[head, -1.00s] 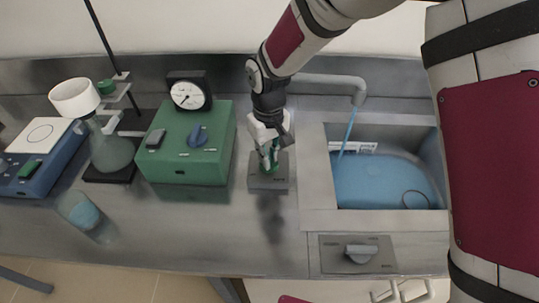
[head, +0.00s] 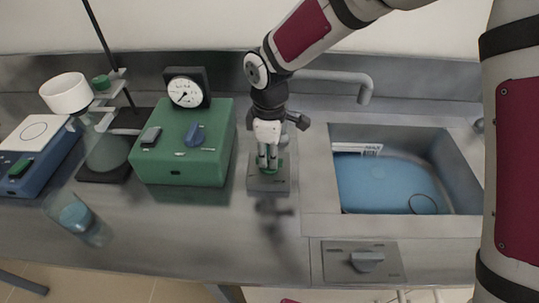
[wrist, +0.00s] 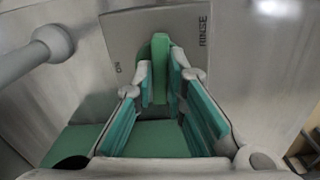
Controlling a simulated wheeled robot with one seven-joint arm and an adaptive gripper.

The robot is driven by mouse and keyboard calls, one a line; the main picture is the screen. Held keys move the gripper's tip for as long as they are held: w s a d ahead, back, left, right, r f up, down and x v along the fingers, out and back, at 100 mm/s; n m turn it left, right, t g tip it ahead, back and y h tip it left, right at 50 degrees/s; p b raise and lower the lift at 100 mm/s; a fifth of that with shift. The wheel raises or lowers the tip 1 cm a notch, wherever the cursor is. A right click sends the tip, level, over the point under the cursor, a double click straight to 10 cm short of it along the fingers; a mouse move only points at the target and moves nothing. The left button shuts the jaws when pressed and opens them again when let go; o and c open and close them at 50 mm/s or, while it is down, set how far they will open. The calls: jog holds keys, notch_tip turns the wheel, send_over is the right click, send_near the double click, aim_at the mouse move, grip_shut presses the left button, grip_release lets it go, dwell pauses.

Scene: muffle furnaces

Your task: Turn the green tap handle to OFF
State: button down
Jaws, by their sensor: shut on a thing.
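The green tap handle (wrist: 160,52) stands on a grey plate (head: 268,186) on the bench, left of the sink. In the wrist view the plate shows the words ON, to the left of the handle, and RINSE, to the right; no OFF mark is in sight. My gripper (head: 267,163) points down over the plate and is shut on the handle, with a teal-padded finger on each side of it. The fingers hide much of the handle in the head view. The grey spout (head: 335,77) reaches over the sink, and no water stream shows under it.
A green box (head: 180,165) with a blue knob and a gauge stands close left of my gripper. A flask, a beaker (head: 76,217) and a blue device (head: 40,165) are farther left. Another grey knob (head: 366,262) sits at the front.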

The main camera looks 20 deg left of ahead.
jog(key=shift+n, duration=0.6)
jog(key=c, duration=1.6)
grip_release()
notch_tip(320, 180, up, 12)
